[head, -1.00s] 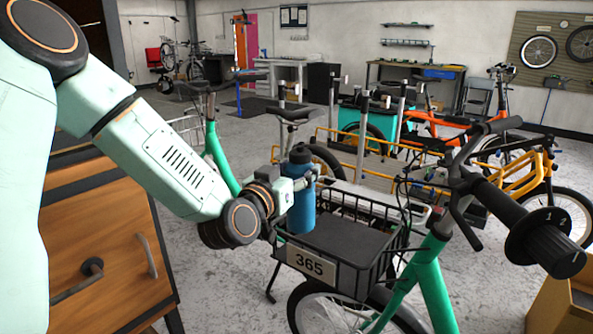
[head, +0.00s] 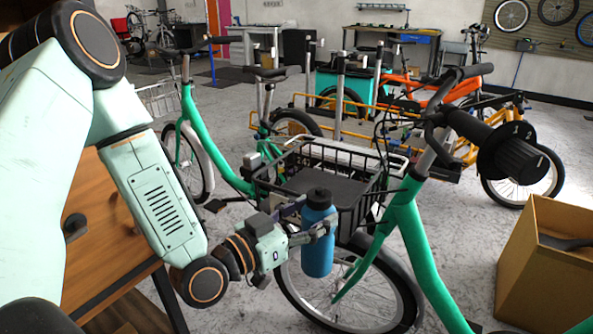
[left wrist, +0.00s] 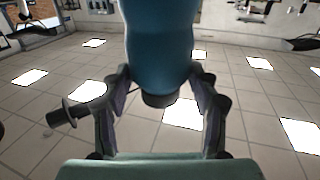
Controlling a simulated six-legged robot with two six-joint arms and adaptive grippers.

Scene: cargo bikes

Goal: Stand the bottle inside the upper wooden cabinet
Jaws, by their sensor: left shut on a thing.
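The blue bottle (head: 318,247) with a dark cap is held upright in front of the bike basket in the head view. My left gripper (head: 311,219) is shut on its upper part from the left. In the left wrist view the bottle (left wrist: 160,45) fills the top middle, with its dark cap downward in the picture, between the two fingers of my left gripper (left wrist: 165,82). A wooden cabinet (head: 110,235) stands at the left, largely hidden behind my left arm. I cannot tell whether it is the upper one; its inside is not visible. My right gripper is not in view.
A green cargo bike with a black wire basket (head: 340,165) stands close behind the bottle. Its handlebar (head: 500,150) reaches toward me at right. An open cardboard box (head: 545,262) stands at lower right. More bikes are behind. Some grey floor (head: 235,300) shows below my gripper.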

